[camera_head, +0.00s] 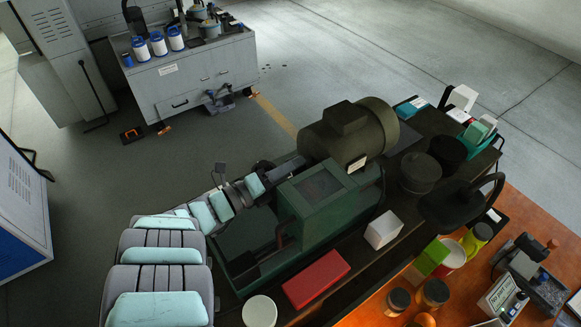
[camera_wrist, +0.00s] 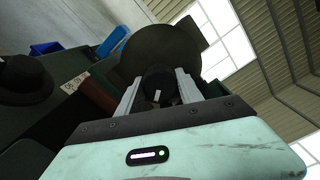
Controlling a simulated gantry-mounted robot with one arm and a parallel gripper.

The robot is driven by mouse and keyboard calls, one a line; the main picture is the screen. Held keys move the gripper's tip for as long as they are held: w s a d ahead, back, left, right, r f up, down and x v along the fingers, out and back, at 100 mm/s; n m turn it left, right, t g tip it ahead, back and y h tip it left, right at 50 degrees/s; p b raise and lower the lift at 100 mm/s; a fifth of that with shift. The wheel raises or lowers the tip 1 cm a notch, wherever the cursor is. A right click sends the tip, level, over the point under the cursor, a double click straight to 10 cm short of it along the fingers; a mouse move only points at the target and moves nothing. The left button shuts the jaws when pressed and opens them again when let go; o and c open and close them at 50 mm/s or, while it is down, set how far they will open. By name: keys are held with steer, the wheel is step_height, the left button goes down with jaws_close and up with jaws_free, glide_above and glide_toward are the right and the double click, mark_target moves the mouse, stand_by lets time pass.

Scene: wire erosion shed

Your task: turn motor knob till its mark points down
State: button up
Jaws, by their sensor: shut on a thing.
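The motor (camera_head: 352,128) is a large dark olive cylinder with a box on top, at the end of the green machine in the head view. It fills the upper middle of the wrist view (camera_wrist: 165,48). The motor knob (camera_wrist: 158,79) is dark and round, between my gripper's two fingers (camera_wrist: 158,88) in the wrist view. A small white mark (camera_wrist: 157,96) shows at the knob's lower part in that picture. My gripper is shut on the knob. In the head view my gripper (camera_head: 290,165) reaches the motor's near end, and the knob is hidden there.
The green machine housing (camera_head: 318,187) lies just right of my gripper in the head view. A red box (camera_head: 316,279) and a white box (camera_head: 383,230) stand on the dark bench. A grey cabinet (camera_head: 205,85) stands behind, across open floor.

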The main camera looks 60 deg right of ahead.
steer(key=m, duration=0.7)
stand_by(0.6)
steer(key=o, duration=1.4)
steer(key=b+v, duration=0.2)
steer(key=v, duration=0.9)
steer(key=shift+s+f, duration=0.1)
steer(key=shift+f, duration=0.1)
steer(key=shift+h, duration=0.3)
